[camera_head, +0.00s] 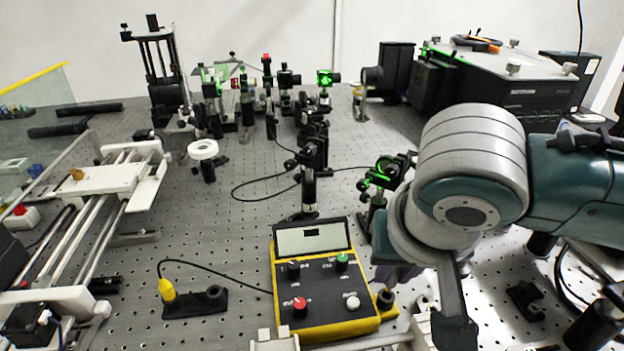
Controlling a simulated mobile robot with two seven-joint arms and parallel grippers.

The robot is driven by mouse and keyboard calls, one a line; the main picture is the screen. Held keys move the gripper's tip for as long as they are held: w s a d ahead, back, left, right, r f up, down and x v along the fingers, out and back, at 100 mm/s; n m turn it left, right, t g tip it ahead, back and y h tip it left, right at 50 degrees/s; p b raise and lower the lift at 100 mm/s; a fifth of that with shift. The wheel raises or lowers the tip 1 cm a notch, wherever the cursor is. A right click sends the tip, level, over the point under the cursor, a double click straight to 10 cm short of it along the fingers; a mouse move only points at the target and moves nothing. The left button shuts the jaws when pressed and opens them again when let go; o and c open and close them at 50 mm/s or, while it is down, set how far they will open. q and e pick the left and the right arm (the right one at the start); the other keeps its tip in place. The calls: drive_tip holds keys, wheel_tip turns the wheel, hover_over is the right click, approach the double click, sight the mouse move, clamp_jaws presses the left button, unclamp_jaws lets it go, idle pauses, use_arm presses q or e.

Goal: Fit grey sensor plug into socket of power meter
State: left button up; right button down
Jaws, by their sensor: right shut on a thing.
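The power meter (325,312) is a yellow box with a dark face, a small display, and red, green and white knobs. It stands at bottom centre. A round dark piece with a yellowish body (385,299) is at its right edge; I cannot tell whether it is the socket. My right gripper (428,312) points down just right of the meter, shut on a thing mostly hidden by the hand. A dark grey-purple part (397,274) shows beside the hand, likely the grey sensor plug. Whether it touches the meter is unclear.
A yellow plug (167,290) stands on a black holder (195,303), its black cable running to the meter. Posts and optics (311,160) stand behind the meter. A rail stage (100,180) is at left, a black instrument (500,85) at back right. The bench between holder and optics is mostly clear.

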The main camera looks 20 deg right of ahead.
sight(393, 285)
drive_tip(key=shift+f, duration=0.25)
drive_tip(key=shift+f+b, duration=0.8)
drive_tip(key=shift+f, duration=0.35)
drive_tip(key=shift+p, duration=0.6)
idle(0.8)
drive_tip(key=c, duration=0.7)
unclamp_jaws()
drive_tip(key=shift+f, duration=0.1)
drive_tip(key=shift+c, duration=0.2)
